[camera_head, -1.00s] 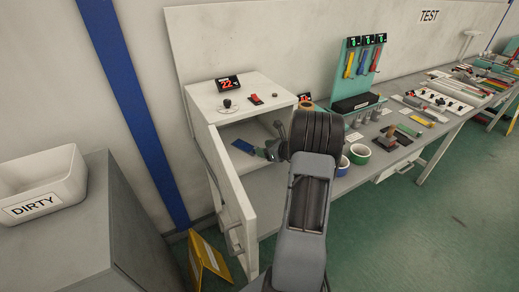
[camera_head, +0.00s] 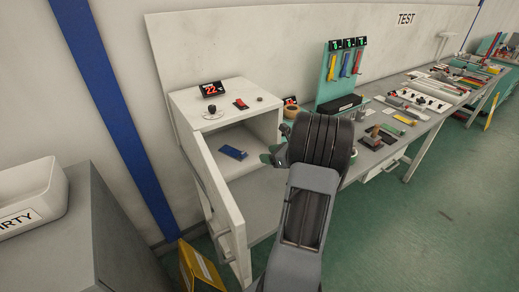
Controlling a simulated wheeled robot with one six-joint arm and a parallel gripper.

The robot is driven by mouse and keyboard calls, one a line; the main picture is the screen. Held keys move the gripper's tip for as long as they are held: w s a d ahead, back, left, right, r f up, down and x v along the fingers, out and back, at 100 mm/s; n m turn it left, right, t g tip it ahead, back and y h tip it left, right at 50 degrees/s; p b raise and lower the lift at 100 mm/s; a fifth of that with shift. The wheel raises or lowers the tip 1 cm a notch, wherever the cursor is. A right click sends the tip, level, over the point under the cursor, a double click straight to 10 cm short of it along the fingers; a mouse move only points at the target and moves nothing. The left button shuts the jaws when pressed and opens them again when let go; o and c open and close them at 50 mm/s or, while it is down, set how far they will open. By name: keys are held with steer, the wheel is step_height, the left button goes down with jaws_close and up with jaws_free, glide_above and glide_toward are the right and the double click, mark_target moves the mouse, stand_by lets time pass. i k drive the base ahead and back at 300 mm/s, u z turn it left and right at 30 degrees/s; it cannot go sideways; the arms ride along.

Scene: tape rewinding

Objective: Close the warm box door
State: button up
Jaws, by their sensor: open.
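The warm box (camera_head: 228,97) is a white cabinet on the bench with a temperature display, a knob and a red switch on top. Its door (camera_head: 219,197) stands wide open, swung out toward me on the left, with a handle (camera_head: 226,233) low on its outer face. A blue object (camera_head: 233,152) lies inside the box. My gripper (camera_head: 272,155) is at the right side of the box opening, open and apart from the door and the blue object. My arm hides part of the gripper and of the bench behind it.
A grey cabinet (camera_head: 112,235) with a white DIRTY bin (camera_head: 32,196) stands at the left. A yellow folded sign (camera_head: 200,268) is on the floor below the door. The bench (camera_head: 395,155) at the right holds tools, a tape roll and a teal rack (camera_head: 330,80). The green floor at right is clear.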

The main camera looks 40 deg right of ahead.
mark_target(232, 223)
steer(key=k, duration=1)
